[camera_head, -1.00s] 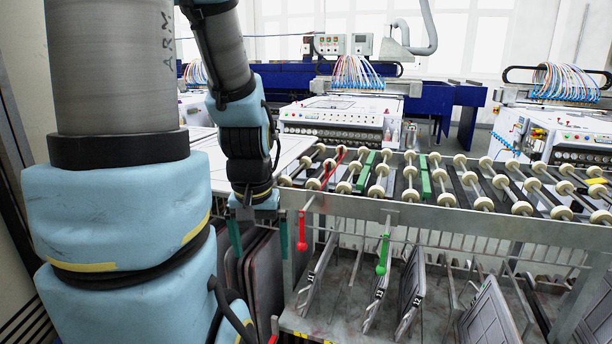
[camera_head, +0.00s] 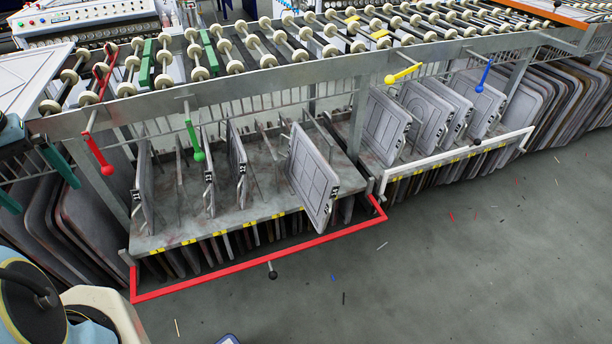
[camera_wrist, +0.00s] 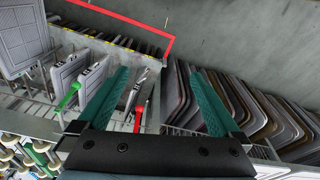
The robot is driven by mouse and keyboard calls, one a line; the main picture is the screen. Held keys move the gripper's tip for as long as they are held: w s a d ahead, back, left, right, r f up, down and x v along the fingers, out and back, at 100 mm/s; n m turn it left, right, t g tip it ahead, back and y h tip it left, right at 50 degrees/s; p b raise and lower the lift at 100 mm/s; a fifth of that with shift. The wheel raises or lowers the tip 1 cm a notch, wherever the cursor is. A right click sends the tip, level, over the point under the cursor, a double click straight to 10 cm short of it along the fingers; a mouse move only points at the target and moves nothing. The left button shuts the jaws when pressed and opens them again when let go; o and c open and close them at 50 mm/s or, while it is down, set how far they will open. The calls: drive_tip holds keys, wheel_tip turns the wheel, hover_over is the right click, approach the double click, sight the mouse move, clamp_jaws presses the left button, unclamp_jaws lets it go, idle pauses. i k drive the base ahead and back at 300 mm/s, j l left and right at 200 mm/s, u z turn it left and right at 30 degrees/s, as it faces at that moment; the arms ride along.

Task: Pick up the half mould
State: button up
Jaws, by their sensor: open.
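Several grey flat half moulds stand on edge in the slots of a metal rack. The largest in the near section (camera_head: 313,178) is tilted and juts toward the front edge; thinner ones (camera_head: 237,160) stand to its left. In the wrist view a large panelled mould (camera_wrist: 22,38) is at the upper left, with smaller ones (camera_wrist: 70,70) beside it. My gripper (camera_head: 47,197) is at the left edge of the head view, left of the rack slots. In the wrist view its teal fingers (camera_wrist: 160,73) are spread with nothing held between them. I cannot tell which mould is meant.
A roller conveyor (camera_head: 265,45) runs above the rack. Red (camera_head: 98,155), green (camera_head: 193,140), yellow (camera_head: 403,73) and blue (camera_head: 484,74) levers stick out in front. A red bar frame (camera_head: 265,258) borders the near section low down. The floor (camera_head: 430,270) in front is mostly clear.

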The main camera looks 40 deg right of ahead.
sight(315, 184)
drive_tip(key=l+u, duration=0.1)
drive_tip(key=u, duration=0.35)
drive_tip(key=k+l+u, duration=0.2)
drive_tip(key=l+u, duration=0.15)
drive_tip(key=k+l+u, duration=0.3)
drive_tip(key=l, duration=0.25)
drive_tip(key=k+l+u, duration=0.1)
drive_tip(key=k+l, duration=0.55)
drive_tip(key=l, duration=0.25)
drive_tip(key=k+l+u, duration=0.1)
drive_tip(key=k+l, duration=0.6)
drive_tip(key=l, duration=0.15)
